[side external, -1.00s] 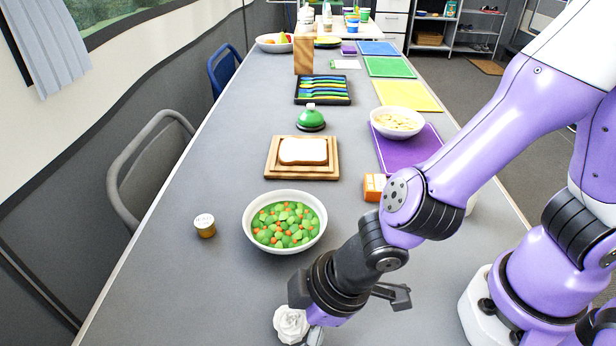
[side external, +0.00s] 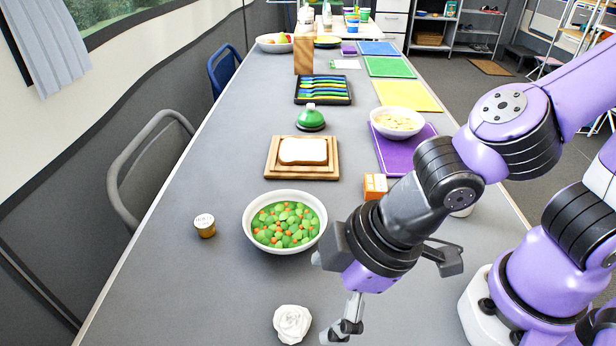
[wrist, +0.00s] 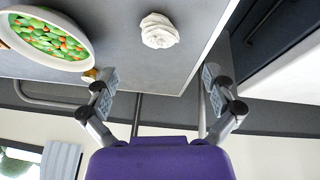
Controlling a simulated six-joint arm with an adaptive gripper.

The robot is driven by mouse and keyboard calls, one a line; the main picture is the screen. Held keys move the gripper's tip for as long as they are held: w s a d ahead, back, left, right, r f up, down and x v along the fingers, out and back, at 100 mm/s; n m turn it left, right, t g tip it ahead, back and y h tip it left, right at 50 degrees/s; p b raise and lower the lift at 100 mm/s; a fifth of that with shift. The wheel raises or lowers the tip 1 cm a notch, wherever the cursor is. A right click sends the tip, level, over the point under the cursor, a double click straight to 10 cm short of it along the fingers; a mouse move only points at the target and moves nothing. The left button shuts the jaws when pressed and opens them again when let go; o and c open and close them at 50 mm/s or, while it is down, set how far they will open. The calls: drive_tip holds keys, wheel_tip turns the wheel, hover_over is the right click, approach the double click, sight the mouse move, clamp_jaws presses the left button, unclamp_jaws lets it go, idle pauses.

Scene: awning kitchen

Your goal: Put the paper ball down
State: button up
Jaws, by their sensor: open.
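The white crumpled paper ball (side external: 292,324) lies on the grey table near its front edge in the side view. It also shows in the wrist view (wrist: 159,30), resting on the table beyond the fingertips. My gripper (side external: 340,330) is open and empty, to the right of the ball and apart from it. In the wrist view both fingers (wrist: 157,85) are spread wide with nothing between them.
A white bowl of peas and carrots (side external: 246,232) stands behind the ball. A small jar (side external: 204,226) is at the left. A board with bread (side external: 273,172), an orange box (side external: 375,186) and a bowl (side external: 397,130) stand farther back. The table left of the ball is clear.

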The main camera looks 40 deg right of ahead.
drive_tip(key=w+d+r+m+t+h, duration=0.1)
drive_tip(key=d+r+m, duration=0.3)
drive_tip(key=d, duration=0.6)
drive_tip(key=w+d+r+m+h, duration=0.1)
drive_tip(key=d+r+m, duration=0.4)
drive_tip(key=d, duration=0.5)
drive_tip(key=shift+m+t+h, duration=0.4)
drive_tip(key=shift+m, duration=0.4)
